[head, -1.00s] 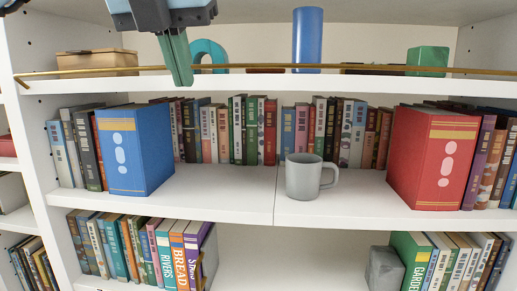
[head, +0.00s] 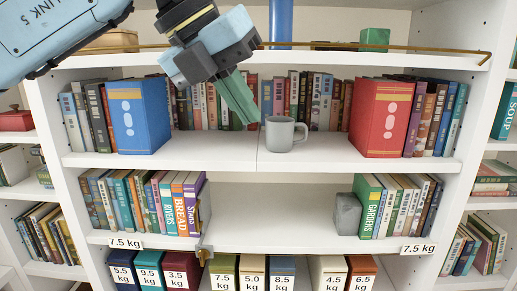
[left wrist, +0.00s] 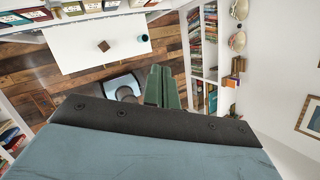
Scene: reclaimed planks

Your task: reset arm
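My left gripper (head: 240,101) comes in from the upper left in the head view and points down and to the right. Its green fingers are together with nothing between them. They appear in front of the middle shelf, just left of the grey mug (head: 283,133); I cannot tell how far apart they are in depth. In the left wrist view the same green fingers (left wrist: 162,88) show side by side, shut and empty. My right gripper is in neither view.
A blue binder (head: 138,117) and a red binder (head: 379,118) stand on the mug's shelf (head: 200,152). A brass rail (head: 400,48) crosses the upper shelf. Weight-labelled boxes (head: 224,272) stand below. The left wrist view shows a white table (left wrist: 95,42).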

